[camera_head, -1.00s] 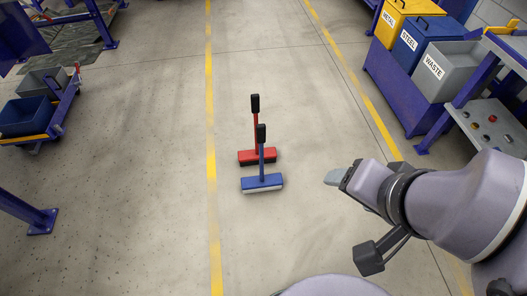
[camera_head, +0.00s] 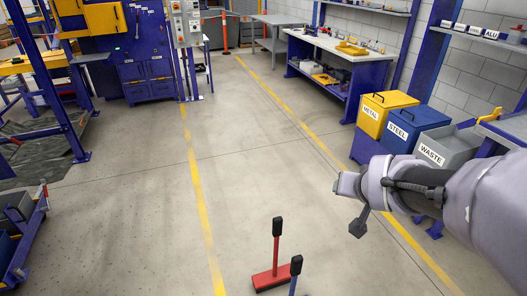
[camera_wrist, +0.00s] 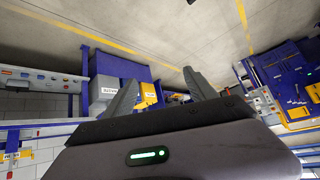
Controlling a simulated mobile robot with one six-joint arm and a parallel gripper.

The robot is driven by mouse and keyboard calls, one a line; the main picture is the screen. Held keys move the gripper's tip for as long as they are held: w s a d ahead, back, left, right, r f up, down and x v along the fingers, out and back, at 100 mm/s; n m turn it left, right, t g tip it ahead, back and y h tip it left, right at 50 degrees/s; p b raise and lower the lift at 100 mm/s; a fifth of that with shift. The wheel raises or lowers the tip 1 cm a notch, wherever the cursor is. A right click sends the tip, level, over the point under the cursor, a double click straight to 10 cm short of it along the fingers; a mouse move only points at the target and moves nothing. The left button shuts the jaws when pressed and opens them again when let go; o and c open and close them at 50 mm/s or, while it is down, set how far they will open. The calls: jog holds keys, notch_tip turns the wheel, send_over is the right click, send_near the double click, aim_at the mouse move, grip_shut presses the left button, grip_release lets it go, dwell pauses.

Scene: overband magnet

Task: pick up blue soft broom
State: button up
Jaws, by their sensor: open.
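The blue soft broom (camera_head: 296,266) is at the bottom edge of the head view. Only its black grip and a short piece of blue handle show; its head is cut off by the frame. A red broom (camera_head: 272,276) stands upright just left of it, with its red head on the floor. My gripper (camera_head: 340,187) is raised to the right of both brooms, well apart from them. In the wrist view my gripper (camera_wrist: 162,95) has its two fingers spread with nothing between them. Neither broom shows in the wrist view.
Metal, steel and waste bins (camera_head: 400,122) stand at the right, beyond my arm. A workbench (camera_head: 335,60) is behind them. A blue cart (camera_head: 22,235) is at the left edge. The floor around the brooms and between the yellow lines is clear.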

jog(key=w+d+f+n+t, duration=0.1)
jog(key=w+d+f, duration=0.45)
jog(key=w, duration=0.25)
jog(key=w+d+f+n+t+p, duration=0.1)
jog(key=w+d+f, duration=0.2)
jog(key=f, duration=0.3)
jog(key=w+d+f+n+t+p, duration=0.1)
jog(key=w+d+f, duration=0.25)
jog(key=f, duration=0.25)
jog(key=n+t+y+p, duration=0.2)
jog(key=n+t+y, duration=0.2)
jog(key=t+y, duration=0.25)
send_near(299, 263)
jog(key=shift+g+y, duration=0.35)
jog(key=b+x, duration=0.5)
jog(key=x, duration=0.6)
jog(key=shift+w+d+r, duration=0.15)
jog(key=shift+w, duration=0.05)
jog(key=shift+w+r, duration=0.15)
grip_shut()
